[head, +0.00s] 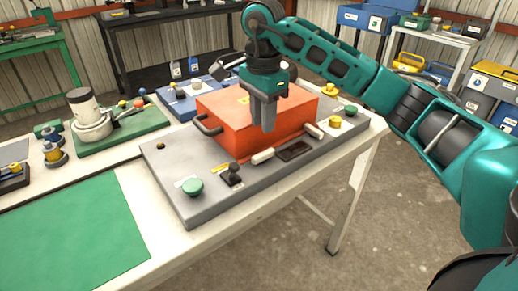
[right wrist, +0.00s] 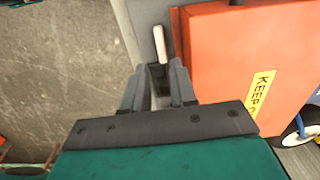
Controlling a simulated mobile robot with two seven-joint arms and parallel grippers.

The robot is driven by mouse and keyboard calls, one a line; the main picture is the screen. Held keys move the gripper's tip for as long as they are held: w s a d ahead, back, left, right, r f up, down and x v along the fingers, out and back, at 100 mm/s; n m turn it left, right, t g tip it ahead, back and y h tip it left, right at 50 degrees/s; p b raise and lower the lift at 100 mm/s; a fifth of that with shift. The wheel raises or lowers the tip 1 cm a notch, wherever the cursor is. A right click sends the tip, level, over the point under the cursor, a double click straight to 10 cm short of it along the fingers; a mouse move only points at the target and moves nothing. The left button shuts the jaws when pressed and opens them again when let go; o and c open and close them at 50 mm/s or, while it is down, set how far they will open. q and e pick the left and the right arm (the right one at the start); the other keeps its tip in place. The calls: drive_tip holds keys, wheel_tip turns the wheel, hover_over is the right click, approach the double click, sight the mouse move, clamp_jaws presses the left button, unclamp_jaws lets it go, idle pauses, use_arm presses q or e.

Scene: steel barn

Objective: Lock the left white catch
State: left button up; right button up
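The orange box (head: 250,125) sits on a grey panel (head: 180,165) on the white table. Two white catches are along its near side: the left white catch (head: 262,157) and the right one (head: 312,131). My right gripper (head: 263,128) points down in front of the box, just above the left catch in the picture. In the right wrist view the left catch (right wrist: 159,43) shows just beyond the fingertips (right wrist: 158,75), in line with the gap between them. The fingers are a little apart and nothing shows between them. Contact with the catch cannot be told. My left gripper is out of view.
On the panel are a green knob (head: 192,187), a black switch (head: 231,175), a dark plate (head: 294,150) and a yellow knob (head: 335,122). A black handle (head: 207,126) sticks out of the box's left side. A green mat (head: 75,235) lies clear at left.

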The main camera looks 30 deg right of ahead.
sight(262, 154)
wheel_tip(262, 154, down, 9)
drive_tip(key=shift+r+b, duration=0.1)
drive_tip(key=shift+b, duration=0.25)
clamp_jaws()
